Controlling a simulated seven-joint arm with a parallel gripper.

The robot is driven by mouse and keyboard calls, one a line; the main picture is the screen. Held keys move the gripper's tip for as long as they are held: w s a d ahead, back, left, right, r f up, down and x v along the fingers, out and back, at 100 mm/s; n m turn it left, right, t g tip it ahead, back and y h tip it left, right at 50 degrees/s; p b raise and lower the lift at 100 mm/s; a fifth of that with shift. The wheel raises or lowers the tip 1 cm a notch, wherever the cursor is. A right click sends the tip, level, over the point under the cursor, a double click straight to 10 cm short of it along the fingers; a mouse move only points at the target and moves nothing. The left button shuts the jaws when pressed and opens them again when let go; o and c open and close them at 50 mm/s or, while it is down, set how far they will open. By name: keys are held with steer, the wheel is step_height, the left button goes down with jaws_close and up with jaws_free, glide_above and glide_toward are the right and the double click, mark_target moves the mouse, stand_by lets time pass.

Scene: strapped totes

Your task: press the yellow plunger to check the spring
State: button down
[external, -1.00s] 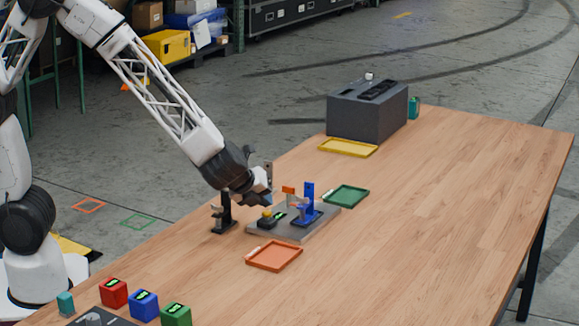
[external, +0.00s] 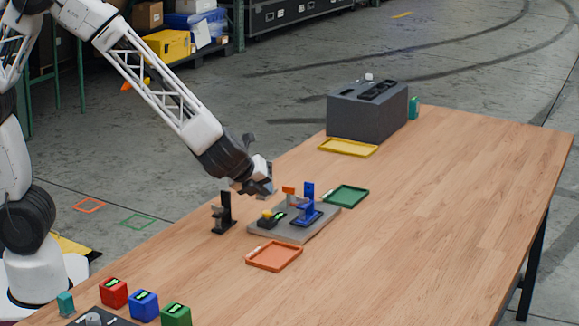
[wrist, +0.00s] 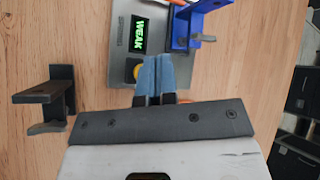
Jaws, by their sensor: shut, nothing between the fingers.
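The yellow plunger (external: 267,214) stands on a small black base at the left end of a grey plate (external: 318,229). My gripper (external: 258,192) is above the plunger, with a gap visible between them in the external view. In the wrist view my blue fingertips (wrist: 156,62) are shut together and empty. There they partly hide the plunger (wrist: 138,73), which shows just left of them. A small display (wrist: 139,34) on the plate is lit green and reads "WEAK".
Orange (external: 274,256) and green (external: 347,195) trays lie close by. The table's right side is clear.

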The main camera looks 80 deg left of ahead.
steer(key=shift+r, duration=1.2)
steer(key=shift+a+r, duration=0.1)
steer(key=shift+s+a+r, duration=0.15)
steer(key=shift+s+r, duration=0.05)
steer(key=shift+s, duration=0.05)
steer(key=s+a+r+n+g, duration=0.2)
steer(key=s+a+r+n, duration=0.4)
steer(key=s+n, duration=0.15)
steer(key=s+r+n+g+h, duration=0.1)
steer(key=s+r+n+h, duration=0.1)
steer(key=s+n, duration=0.5)
steer(key=s+a+r+n+g+h, duration=0.1)
steer(key=s+r+n, duration=0.3)
steer(key=s, duration=1.6)
steer(key=n+g+h, duration=0.1)
steer(key=n, duration=0.2)
steer(key=shift+s+a+r+g, duration=0.2)
steer(key=shift+s+a+g, duration=0.1)
